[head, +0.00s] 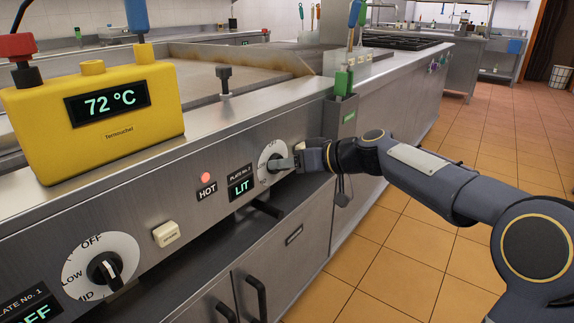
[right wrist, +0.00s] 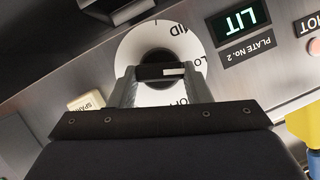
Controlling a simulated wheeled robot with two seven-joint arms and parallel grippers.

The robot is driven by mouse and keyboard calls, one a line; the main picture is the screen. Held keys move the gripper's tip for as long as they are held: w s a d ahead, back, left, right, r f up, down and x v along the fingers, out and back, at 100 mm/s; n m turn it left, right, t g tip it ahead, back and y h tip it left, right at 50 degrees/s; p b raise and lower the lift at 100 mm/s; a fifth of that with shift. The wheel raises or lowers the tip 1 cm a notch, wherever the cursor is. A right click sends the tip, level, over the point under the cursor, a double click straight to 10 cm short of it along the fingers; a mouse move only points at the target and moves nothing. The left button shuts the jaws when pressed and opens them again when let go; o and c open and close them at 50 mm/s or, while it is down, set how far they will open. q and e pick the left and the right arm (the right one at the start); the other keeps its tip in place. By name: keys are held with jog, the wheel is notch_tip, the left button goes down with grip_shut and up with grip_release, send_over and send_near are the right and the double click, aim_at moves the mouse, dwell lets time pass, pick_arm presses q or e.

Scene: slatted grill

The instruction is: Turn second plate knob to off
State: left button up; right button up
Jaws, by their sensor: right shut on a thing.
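The second plate knob has a white round dial (head: 266,153) on the steel front panel, right of the PLATE No. 2 display (head: 241,186), which reads LIT. My right gripper (head: 287,162) is at this dial and covers much of it in the head view. In the right wrist view the black knob (right wrist: 158,72) sits between the two grey fingers of my right gripper (right wrist: 160,82), shut on it. The dial (right wrist: 128,47) shows MID, LO and part of OFF, upside down. A white mark on the knob lies on its right side, toward LO. My left gripper is not in view.
A red HOT lamp (head: 205,178) glows left of the display. The PLATE No. 1 knob (head: 105,270) sits lower left, beside a cream spark button (head: 167,234). A yellow thermometer box (head: 130,130) reading 72 °C stands on the ledge. A steel holder (head: 340,125) hangs just right of my gripper.

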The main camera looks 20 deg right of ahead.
jog(key=shift+w+d+f+m+g+y, duration=0.1)
jog(key=shift+f+m+y, duration=0.1)
jog(key=shift+m+y, duration=1.15)
jog(key=shift+w+d+f+m+g+y, duration=0.15)
jog(key=shift+m+y, duration=0.35)
jog(key=shift+m, duration=1.7)
jog(key=shift+s+d+f+m+g+y, duration=0.1)
jog(key=shift+f+m+y, duration=0.1)
jog(key=shift+m+y, duration=1.15)
jog(key=shift+a+m+h, duration=0.1)
jog(key=shift+m+h, duration=0.3)
jog(key=shift+m, duration=0.2)
jog(key=o, duration=1)
jog(key=p+v, duration=0.1)
jog(key=v, duration=0.6)
jog(key=shift+d, duration=0.35)
